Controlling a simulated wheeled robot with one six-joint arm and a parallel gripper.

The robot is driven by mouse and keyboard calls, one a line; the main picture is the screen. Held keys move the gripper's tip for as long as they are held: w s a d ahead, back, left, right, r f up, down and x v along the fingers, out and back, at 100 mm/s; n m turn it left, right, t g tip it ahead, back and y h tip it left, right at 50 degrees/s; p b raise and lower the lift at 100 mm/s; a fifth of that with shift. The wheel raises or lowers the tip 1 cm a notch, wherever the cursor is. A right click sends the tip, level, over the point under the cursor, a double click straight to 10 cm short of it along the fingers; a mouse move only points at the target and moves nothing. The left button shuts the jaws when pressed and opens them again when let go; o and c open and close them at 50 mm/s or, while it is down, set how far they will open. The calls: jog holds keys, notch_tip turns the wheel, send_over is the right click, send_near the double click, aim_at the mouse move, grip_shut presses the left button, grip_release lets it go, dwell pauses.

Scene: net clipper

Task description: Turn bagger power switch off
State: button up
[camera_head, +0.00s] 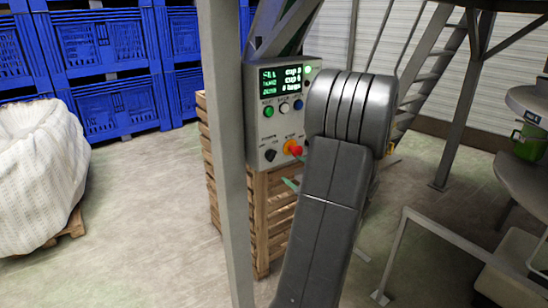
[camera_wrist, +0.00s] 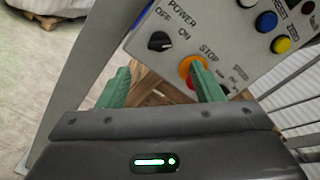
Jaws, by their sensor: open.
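The bagger control box (camera_head: 258,125) is a grey panel with a lit display and coloured buttons. Its power switch is a black rotary knob (camera_wrist: 160,41), with OFF printed on its left and ON on its right; it also shows low on the panel in the head view (camera_head: 270,155). I cannot tell which way the knob points. My gripper (camera_wrist: 160,70) is open, its two green fingers apart and pointing at the panel. The knob lies just beyond the gap between the fingertips, apparently untouched. The right finger overlaps the red stop button (camera_wrist: 186,68) on its yellow base.
A grey post (camera_head: 225,150) stands just left of the box. Wooden crates (camera_head: 268,215) are below and behind it. A white bulk bag (camera_head: 35,170) and blue crates (camera_head: 100,45) are at the left. A metal rail (camera_head: 440,225) stands at the right.

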aim_at(273, 157)
jog(key=p+x, duration=0.2)
jog(key=x, duration=0.9)
jog(key=c, duration=1)
jog(key=shift+f, duration=0.1)
